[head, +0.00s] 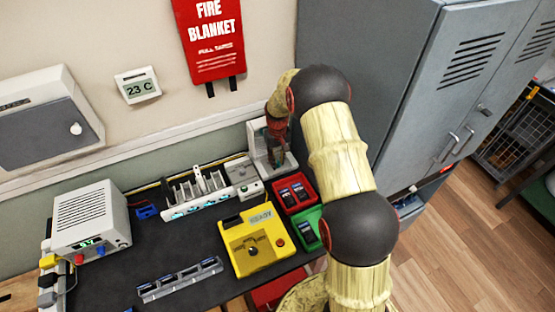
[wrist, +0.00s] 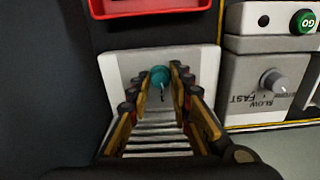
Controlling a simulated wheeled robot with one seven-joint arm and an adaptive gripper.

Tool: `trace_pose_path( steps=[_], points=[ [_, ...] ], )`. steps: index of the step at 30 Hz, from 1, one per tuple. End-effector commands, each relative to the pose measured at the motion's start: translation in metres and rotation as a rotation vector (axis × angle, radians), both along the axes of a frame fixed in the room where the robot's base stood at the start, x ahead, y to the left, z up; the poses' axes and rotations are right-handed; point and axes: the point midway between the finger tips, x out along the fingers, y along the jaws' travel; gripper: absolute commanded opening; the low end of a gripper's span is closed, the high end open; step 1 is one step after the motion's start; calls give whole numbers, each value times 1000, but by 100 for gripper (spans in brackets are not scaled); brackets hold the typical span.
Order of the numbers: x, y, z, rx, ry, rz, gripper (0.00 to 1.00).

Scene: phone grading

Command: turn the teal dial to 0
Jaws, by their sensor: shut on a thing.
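The teal dial (wrist: 160,77) is a small round knob on a white unit (wrist: 112,66) with slots, seen in the wrist view. My gripper (wrist: 160,85) is shut on the teal dial, one finger on each side of it. A short dark mark shows below the dial; its number scale cannot be read. In the head view my gripper (head: 277,138) points down at the white unit (head: 257,143) beside the grey locker, and it hides most of the dial.
A grey knob (wrist: 273,82) marked SLOW and FAST and a green GO button (wrist: 305,21) sit close by. Red (head: 292,193) and green (head: 309,232) trays hold phones. A yellow unit (head: 241,263) stands in front. The grey locker (head: 372,70) is close to my arm.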

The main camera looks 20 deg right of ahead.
Motion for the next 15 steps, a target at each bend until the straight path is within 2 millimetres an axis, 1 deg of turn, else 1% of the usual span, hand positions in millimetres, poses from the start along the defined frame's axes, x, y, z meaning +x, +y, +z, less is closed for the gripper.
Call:
trace_pose_path(
  steps=[6, 15],
  points=[
    [1, 0, 1, 0, -2, 184, 0],
    [1, 0, 1, 0, -3, 361, 0]
  ],
)
